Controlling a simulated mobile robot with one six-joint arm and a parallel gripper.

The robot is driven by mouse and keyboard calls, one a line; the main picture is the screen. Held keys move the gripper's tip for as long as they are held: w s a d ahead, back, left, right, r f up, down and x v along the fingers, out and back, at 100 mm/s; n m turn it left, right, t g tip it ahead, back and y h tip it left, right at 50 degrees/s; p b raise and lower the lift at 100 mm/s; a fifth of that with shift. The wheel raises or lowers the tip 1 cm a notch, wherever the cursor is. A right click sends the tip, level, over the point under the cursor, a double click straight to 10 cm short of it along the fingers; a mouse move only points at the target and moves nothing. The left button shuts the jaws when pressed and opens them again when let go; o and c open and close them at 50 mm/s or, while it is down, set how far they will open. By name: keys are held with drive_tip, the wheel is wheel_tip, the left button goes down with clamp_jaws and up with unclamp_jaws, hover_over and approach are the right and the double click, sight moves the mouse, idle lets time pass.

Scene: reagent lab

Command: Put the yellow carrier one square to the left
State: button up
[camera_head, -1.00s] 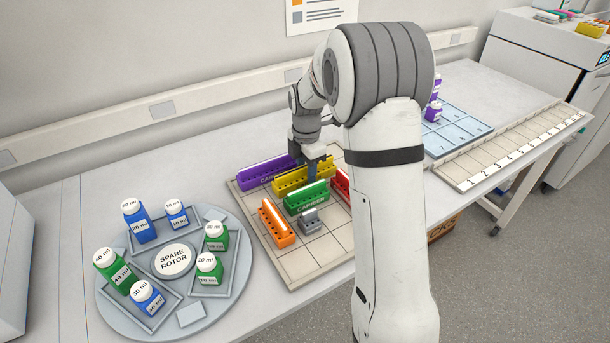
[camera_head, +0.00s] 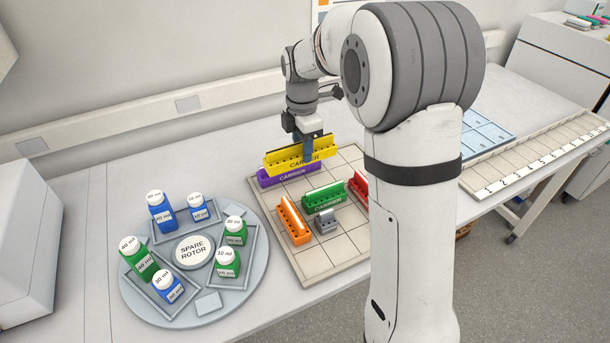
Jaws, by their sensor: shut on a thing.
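The yellow carrier (camera_head: 285,158) is a long block marked with dark lettering. My gripper (camera_head: 308,150) is shut on it near its right part. The carrier appears raised and overlaps the purple carrier (camera_head: 284,178) in the picture; whether the two touch I cannot tell. The purple carrier lies at the far left edge of the gridded board (camera_head: 336,257). The spot behind the green carrier (camera_head: 323,195) is clear.
On the board are an orange carrier (camera_head: 293,220), a small grey block (camera_head: 326,221) and a red carrier (camera_head: 360,189), partly hidden by my arm. A spare rotor (camera_head: 193,250) with blue and green bottles stands left.

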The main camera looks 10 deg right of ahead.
wheel_tip(320, 180, down, 10)
drive_tip(key=shift+a+r+p, duration=0.1)
drive_tip(key=shift+p, duration=0.3)
drive_tip(key=shift+s, duration=0.1)
drive_tip(key=shift+f, duration=0.3)
drive_tip(key=o, duration=1.1)
drive_tip(key=shift+r, duration=0.1)
